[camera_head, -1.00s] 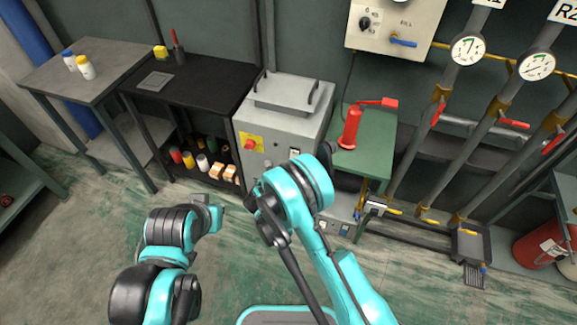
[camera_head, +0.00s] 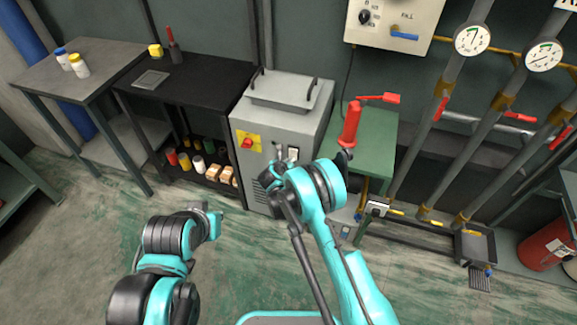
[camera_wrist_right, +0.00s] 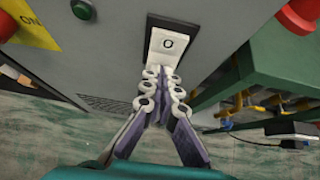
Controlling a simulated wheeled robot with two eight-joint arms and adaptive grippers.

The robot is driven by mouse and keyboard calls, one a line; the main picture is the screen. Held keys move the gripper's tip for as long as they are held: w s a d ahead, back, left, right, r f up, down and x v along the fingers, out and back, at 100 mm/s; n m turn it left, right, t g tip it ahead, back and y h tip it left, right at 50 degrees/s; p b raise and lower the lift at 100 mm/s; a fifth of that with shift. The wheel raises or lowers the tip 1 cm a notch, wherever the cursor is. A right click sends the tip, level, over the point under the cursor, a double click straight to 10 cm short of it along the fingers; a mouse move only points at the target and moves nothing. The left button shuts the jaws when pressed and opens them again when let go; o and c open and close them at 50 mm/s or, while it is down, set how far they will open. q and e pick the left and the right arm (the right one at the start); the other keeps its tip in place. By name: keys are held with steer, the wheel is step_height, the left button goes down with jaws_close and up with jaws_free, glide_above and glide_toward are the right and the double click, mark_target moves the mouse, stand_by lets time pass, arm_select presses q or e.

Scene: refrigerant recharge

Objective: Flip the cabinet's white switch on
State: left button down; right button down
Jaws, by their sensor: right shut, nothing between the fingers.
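The grey cabinet (camera_head: 303,125) stands at the centre of the head view. Its white switch (camera_head: 293,154) sits in a dark frame on the front face, right of a yellow label. In the right wrist view the white switch (camera_wrist_right: 167,45) is close ahead, with an "O" mark on its face. My right gripper (camera_head: 279,153) is shut and empty, in front of the cabinet beside the switch. In the right wrist view its fingertips (camera_wrist_right: 165,74) are together at the switch's lower edge; I cannot tell whether they touch. My left gripper (camera_head: 213,219) hangs over the floor, its fingers unclear.
A red button (camera_head: 247,143) is on the cabinet front, left of the switch. A black table (camera_head: 205,80) stands on the left. The floor in front is clear.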

steer(key=shift+w+d+f, duration=0.15)
steer(key=shift+w, duration=0.15)
stand_by(0.4)
steer(key=shift+r, duration=0.9)
